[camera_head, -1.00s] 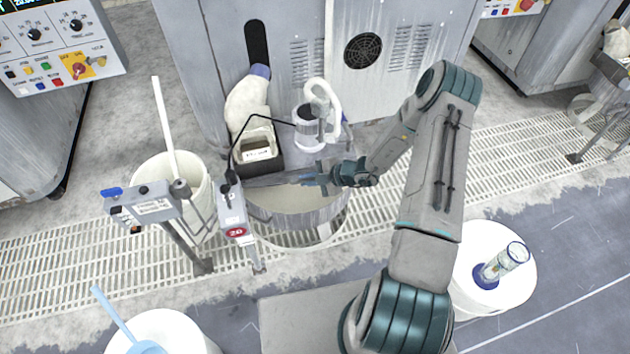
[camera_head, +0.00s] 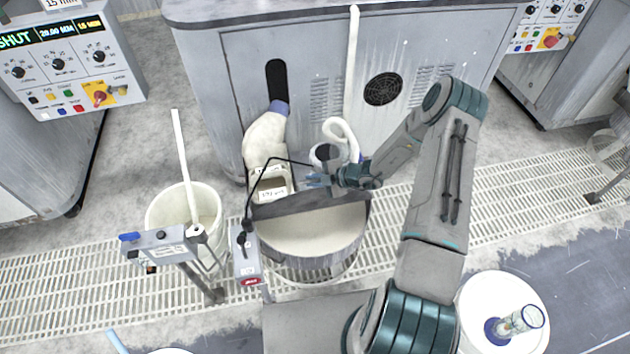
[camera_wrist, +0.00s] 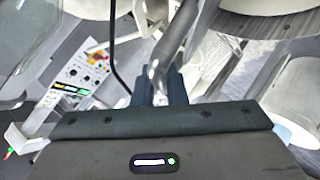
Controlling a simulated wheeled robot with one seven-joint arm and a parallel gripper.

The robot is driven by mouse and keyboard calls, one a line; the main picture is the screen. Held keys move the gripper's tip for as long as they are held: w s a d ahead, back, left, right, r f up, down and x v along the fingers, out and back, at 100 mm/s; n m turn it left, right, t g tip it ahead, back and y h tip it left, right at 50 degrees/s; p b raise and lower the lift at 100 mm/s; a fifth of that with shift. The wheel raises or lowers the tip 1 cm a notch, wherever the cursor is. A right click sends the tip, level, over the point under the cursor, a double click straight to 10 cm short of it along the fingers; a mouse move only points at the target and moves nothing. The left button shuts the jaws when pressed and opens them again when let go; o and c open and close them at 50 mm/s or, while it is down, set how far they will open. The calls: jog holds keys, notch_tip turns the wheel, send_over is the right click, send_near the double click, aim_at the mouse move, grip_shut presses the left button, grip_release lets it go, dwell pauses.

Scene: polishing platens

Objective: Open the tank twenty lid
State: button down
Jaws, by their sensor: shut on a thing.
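The tank (camera_head: 308,262) is a round grey drum with pale liquid inside. It stands on the floor grating beside a post box with a red tag (camera_head: 250,282). Its lid flap (camera_head: 335,202) is tilted up along the middle of the tank, and the front part of the mouth is uncovered. My gripper (camera_head: 318,179) is above the flap's upper edge, at the back of the tank. In the wrist view my gripper (camera_wrist: 160,98) is shut on a metal bar, the lid handle (camera_wrist: 172,50). The bar's join to the flap is hard to make out.
Behind the flap are a labelled box (camera_head: 271,184), a cream bottle (camera_head: 265,137) and a small pump (camera_head: 328,155) with a pale hose. A black cable runs close to my gripper. A white bucket (camera_head: 205,215) and a control post (camera_head: 160,245) stand left; a glass cylinder (camera_head: 518,321) stands right.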

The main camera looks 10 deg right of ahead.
jog(key=shift+w+d, duration=0.1)
jog(key=shift+w, duration=0.15)
jog(key=c, duration=1.5)
grip_release()
jog(key=shift+o, duration=0.2)
jog(key=v, duration=1.4)
jog(key=shift+p, duration=0.3)
